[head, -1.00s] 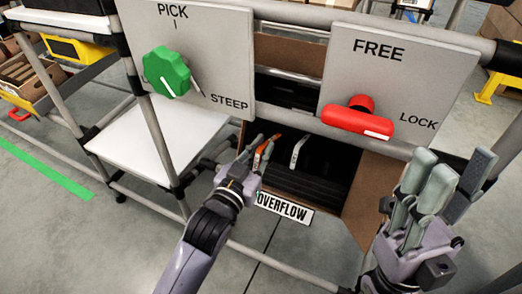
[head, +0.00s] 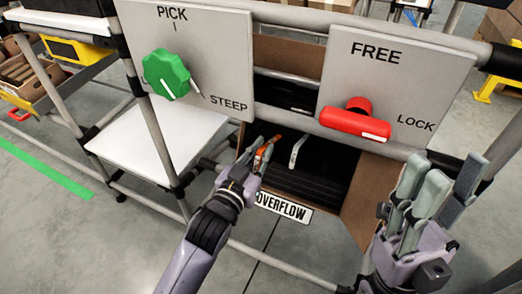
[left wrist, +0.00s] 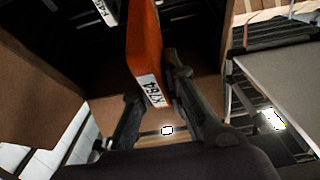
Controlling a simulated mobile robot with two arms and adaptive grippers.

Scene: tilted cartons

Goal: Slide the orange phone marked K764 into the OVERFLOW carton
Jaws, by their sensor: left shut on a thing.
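The orange phone (head: 263,157) is held between the fingers of my left gripper (head: 258,152), at the left side of the OVERFLOW carton's (head: 370,190) opening. In the left wrist view the phone (left wrist: 146,48) stands on edge between the fingers, its white K764 label (left wrist: 152,90) near them. Its far end reaches over the dark carton inside; whether it touches anything there I cannot tell. The OVERFLOW sign (head: 283,208) is on the front below the opening. My right gripper (head: 443,180) is empty, fingers apart and pointing up, right of the carton.
Another item with a white label (head: 298,150) stands inside the carton, right of the phone. Above are a panel with a green knob (head: 166,73) and one with a red handle (head: 358,119). Grey rack tubes frame the opening. A white shelf (head: 155,140) lies left.

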